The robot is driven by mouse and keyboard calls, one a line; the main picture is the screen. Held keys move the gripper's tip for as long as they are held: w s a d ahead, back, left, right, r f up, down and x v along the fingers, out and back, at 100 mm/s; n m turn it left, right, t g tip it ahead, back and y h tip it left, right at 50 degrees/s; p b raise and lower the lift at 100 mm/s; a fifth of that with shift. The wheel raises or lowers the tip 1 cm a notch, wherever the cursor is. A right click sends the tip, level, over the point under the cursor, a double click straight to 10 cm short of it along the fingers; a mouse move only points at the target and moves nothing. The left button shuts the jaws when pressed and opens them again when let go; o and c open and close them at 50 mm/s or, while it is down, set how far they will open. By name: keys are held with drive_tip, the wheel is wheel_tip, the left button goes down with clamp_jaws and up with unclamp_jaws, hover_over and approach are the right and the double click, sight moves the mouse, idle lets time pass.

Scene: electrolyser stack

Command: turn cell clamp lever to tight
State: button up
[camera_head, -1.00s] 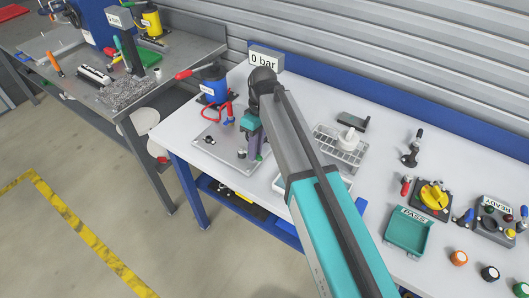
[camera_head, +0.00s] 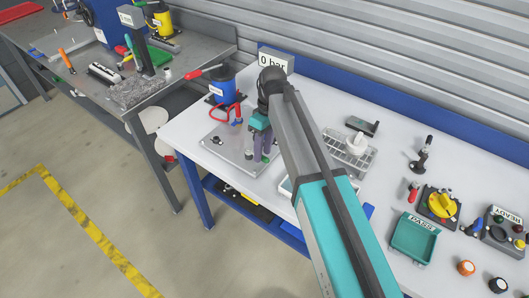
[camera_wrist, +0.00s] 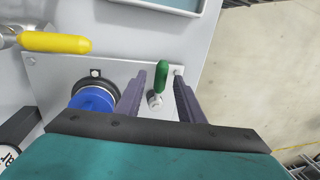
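A lever with a green handle (camera_wrist: 161,77) stands on a light metal plate (camera_wrist: 55,72) in the wrist view. No label shows, so I cannot tell for certain that it is the cell clamp lever. My gripper (camera_wrist: 159,76) is open, with one finger on each side of the green handle and visible gaps to both. In the head view my gripper (camera_head: 262,153) is low over the right part of the plate (camera_head: 225,150) and hides much of the lever. A blue round part (camera_wrist: 93,98) sits left of the fingers.
A yellow handle (camera_wrist: 55,42) lies at the wrist view's upper left. A blue pump (camera_head: 224,92) with a red handle stands behind the plate, near a "0 bar" display (camera_head: 275,61). A wire rack (camera_head: 347,154) and green tray (camera_head: 413,240) are to the right.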

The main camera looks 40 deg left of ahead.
wheel_tip(320, 180, up, 13)
drive_tip(key=w+b, duration=0.2)
drive_tip(key=b, duration=0.1)
drive_tip(key=shift+w, duration=0.3)
drive_tip(key=shift+s, duration=0.1)
idle(0.6)
